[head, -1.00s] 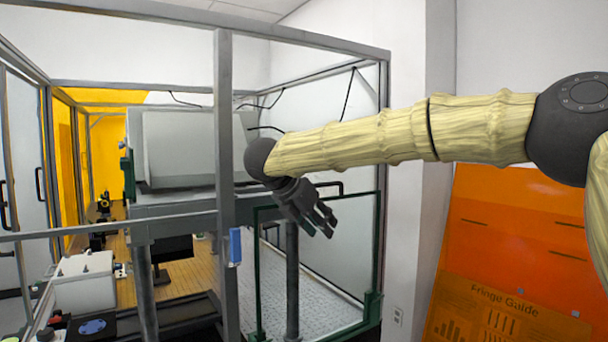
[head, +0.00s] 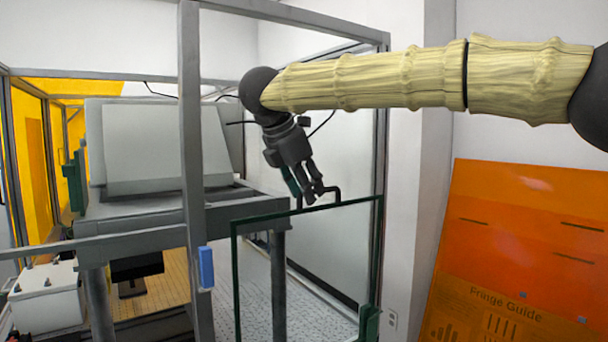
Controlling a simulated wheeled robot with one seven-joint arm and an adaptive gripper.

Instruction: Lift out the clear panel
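The clear panel (head: 309,270) stands upright at the front of the grey-framed enclosure. It has a thin dark green frame, and the metal floor and a grey post show through it. A black handle (head: 332,192) rises from its top edge. My gripper (head: 314,195) hangs tilted down over the left part of this handle. Its dark fingers look apart, with a gap between them. They overlap the handle in the picture, and I cannot tell whether they touch it. The panel's lower edge is out of view.
A grey upright post (head: 191,150) with a blue block (head: 206,267) stands left of the panel. A grey box-like instrument (head: 155,150) sits on a platform behind. An orange board (head: 520,240) leans on the wall at right.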

